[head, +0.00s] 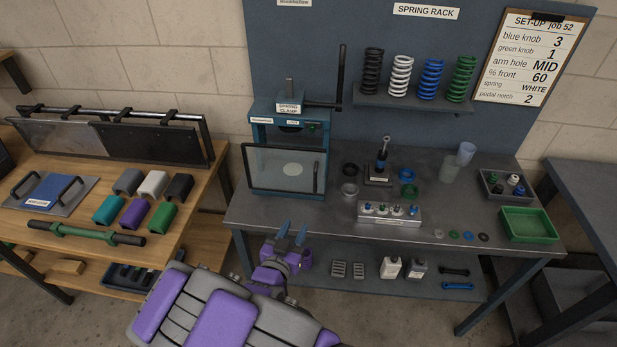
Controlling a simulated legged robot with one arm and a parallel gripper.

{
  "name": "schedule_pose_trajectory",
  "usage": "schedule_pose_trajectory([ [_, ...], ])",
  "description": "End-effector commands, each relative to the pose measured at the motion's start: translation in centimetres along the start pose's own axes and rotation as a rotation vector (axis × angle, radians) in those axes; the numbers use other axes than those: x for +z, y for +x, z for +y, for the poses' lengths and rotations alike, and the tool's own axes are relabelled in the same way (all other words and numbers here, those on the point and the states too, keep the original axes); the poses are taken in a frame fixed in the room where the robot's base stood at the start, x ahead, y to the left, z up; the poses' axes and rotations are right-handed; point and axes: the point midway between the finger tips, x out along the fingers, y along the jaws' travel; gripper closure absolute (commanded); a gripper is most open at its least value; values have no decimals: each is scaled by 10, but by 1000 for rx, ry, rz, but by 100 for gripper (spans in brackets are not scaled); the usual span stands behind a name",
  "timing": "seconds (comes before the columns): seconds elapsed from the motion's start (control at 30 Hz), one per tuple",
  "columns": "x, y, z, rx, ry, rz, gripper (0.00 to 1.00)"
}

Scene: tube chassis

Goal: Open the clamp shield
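The clamp shield (262,166) is a clear panel in a dark frame. It stands upright across the front of the teal spring clamp (262,107) and appears closed. A dark vertical handle (316,178) is near its right edge. A pale round shape shows through the panel. My gripper (292,232) is in front of the bench edge, below the shield in the picture and apart from it. Its two blue fingers are spread, with nothing seen between them.
The grey workbench (440,185) holds a knob block (390,214), a small post stand (379,172), cups, rings and a green tray (527,224) to the right. The clamp's dark lever (341,78) rises at its right. A wooden table (190,205) stands to the left.

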Motion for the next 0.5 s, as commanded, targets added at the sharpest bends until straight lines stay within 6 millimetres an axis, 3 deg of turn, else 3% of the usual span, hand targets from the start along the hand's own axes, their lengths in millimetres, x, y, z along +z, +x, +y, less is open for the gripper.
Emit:
schedule_pose_trajectory([
  [0.23, -5, -2, -2, -7, -20, 66, 62],
  [0.5, -6, 28, -3, -4, -21, 66, 62],
])
